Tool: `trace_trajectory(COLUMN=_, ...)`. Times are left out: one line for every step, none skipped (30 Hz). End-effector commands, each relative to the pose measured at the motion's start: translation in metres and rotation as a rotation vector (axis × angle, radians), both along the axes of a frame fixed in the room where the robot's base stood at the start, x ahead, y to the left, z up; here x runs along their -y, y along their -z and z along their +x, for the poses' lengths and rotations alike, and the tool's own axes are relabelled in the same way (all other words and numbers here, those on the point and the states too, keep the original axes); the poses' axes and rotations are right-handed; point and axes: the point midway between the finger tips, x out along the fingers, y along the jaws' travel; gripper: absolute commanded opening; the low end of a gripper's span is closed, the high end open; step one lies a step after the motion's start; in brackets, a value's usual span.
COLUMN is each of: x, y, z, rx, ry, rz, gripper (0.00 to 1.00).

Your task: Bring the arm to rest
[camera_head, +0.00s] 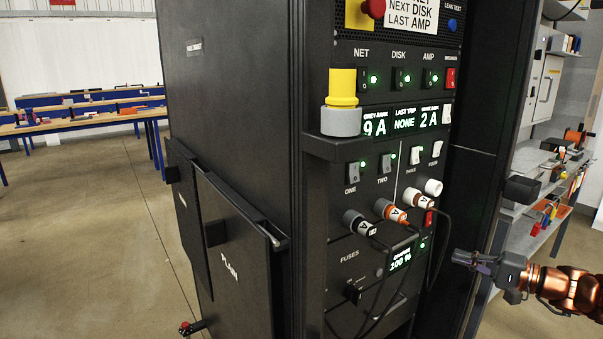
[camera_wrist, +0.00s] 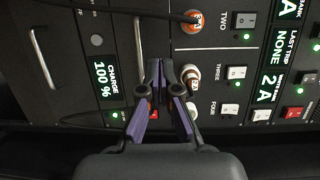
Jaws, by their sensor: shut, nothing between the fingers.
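My gripper (camera_head: 472,260) is at the right in the head view, at the end of my copper-coloured arm, apart from the front of the black rack (camera_head: 240,110). In the wrist view my gripper (camera_wrist: 166,66) has its two fingers together with nothing between them. They point at the rack's front panel, across the area of the white-capped plugs (camera_wrist: 191,76). The fingers hide part of the panel there. I cannot tell the exact gap to the panel from the wrist view.
Cables (camera_head: 443,245) hang from several plugs on the rack front. A yellow and grey cylinder (camera_head: 341,100) stands on a rack ledge. A shelf unit (camera_head: 540,195) with tools stands behind my arm at the right. Blue-legged tables (camera_head: 85,118) stand far left; open floor lies between.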

Motion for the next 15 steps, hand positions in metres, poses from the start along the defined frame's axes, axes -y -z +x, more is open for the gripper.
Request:
trace_trajectory(x=-0.022, y=-0.005, z=-0.001, rx=-0.014, ry=-0.045, rz=-0.018, gripper=0.00)
trace_trajectory(x=-0.037, y=-0.007, z=-0.002, rx=-0.026, ry=-0.074, rz=-0.030, gripper=0.00)
trace_trajectory(x=-0.057, y=-0.007, z=-0.005, rx=-0.047, ry=-0.116, rz=-0.045, gripper=0.00)
trace_trajectory(x=-0.073, y=-0.008, z=-0.008, rx=-0.064, ry=-0.150, rz=-0.059, gripper=0.00)
trace_trajectory(x=-0.090, y=-0.008, z=-0.012, rx=-0.081, ry=-0.184, rz=-0.075, gripper=0.00)
trace_trajectory(x=-0.111, y=-0.009, z=-0.018, rx=-0.103, ry=-0.228, rz=-0.100, gripper=0.00)
trace_trajectory(x=-0.127, y=-0.009, z=-0.023, rx=-0.120, ry=-0.260, rz=-0.119, gripper=0.00)
trace_trajectory(x=-0.141, y=-0.008, z=-0.028, rx=-0.140, ry=-0.292, rz=-0.139, gripper=0.00)
trace_trajectory(x=-0.161, y=-0.007, z=-0.037, rx=-0.163, ry=-0.335, rz=-0.165, gripper=0.00)
trace_trajectory(x=-0.174, y=-0.007, z=-0.044, rx=-0.179, ry=-0.365, rz=-0.186, gripper=0.00)
trace_trajectory(x=-0.187, y=-0.005, z=-0.051, rx=-0.199, ry=-0.396, rz=-0.208, gripper=0.00)
trace_trajectory(x=-0.203, y=-0.002, z=-0.061, rx=-0.222, ry=-0.433, rz=-0.239, gripper=0.00)
trace_trajectory(x=-0.215, y=-0.001, z=-0.069, rx=-0.238, ry=-0.460, rz=-0.263, gripper=0.00)
trace_trajectory(x=-0.225, y=0.001, z=-0.078, rx=-0.256, ry=-0.487, rz=-0.288, gripper=0.00)
trace_trajectory(x=-0.239, y=0.005, z=-0.090, rx=-0.280, ry=-0.523, rz=-0.320, gripper=0.00)
